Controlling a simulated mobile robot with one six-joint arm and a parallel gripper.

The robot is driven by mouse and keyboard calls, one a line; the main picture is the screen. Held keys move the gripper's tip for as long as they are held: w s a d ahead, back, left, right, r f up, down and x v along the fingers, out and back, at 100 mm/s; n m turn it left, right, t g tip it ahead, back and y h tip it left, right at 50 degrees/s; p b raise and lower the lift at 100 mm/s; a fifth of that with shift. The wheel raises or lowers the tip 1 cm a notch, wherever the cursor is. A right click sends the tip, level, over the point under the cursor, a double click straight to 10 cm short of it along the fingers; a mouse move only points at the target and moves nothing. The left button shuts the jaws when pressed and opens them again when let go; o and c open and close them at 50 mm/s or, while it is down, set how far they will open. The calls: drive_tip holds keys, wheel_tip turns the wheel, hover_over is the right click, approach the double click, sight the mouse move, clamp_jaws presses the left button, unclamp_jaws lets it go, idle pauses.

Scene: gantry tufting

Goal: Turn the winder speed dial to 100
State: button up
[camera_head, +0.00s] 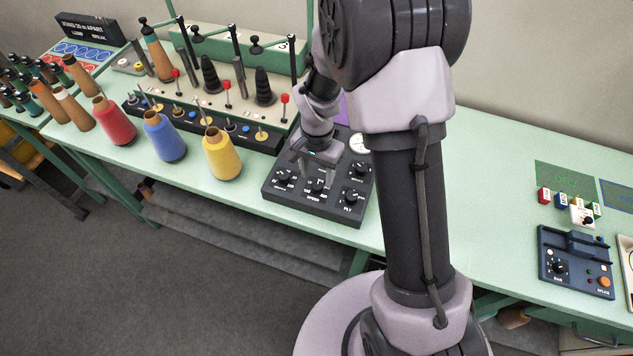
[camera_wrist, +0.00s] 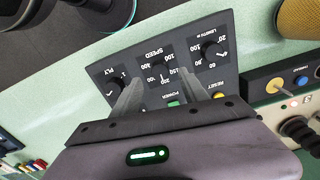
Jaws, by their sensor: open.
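The winder's dark control panel (camera_head: 340,212) lies on the green bench and also shows upside down in the wrist view (camera_wrist: 225,30). The SPEED dial (camera_wrist: 164,77) is its middle dial, with small numbers around it; its exact setting is too small to read surely. My gripper (camera_head: 317,184) is pointed down over the panel's middle. In the wrist view its two grey fingers (camera_wrist: 160,79) are open, one on each side of the SPEED dial. I cannot tell whether they touch it.
The LENGTH dial (camera_wrist: 210,50) and the PLY dial (camera_wrist: 117,84) flank the SPEED dial closely. A green POWER button (camera_wrist: 173,102) and a yellow RESET button (camera_wrist: 218,95) are beside my fingers. A yellow cone (camera_head: 222,155) stands left of the panel.

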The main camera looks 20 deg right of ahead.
sight(317, 185)
drive_tip(key=shift+f, duration=2)
drive_tip(key=shift+c, duration=0.2)
clamp_jaws()
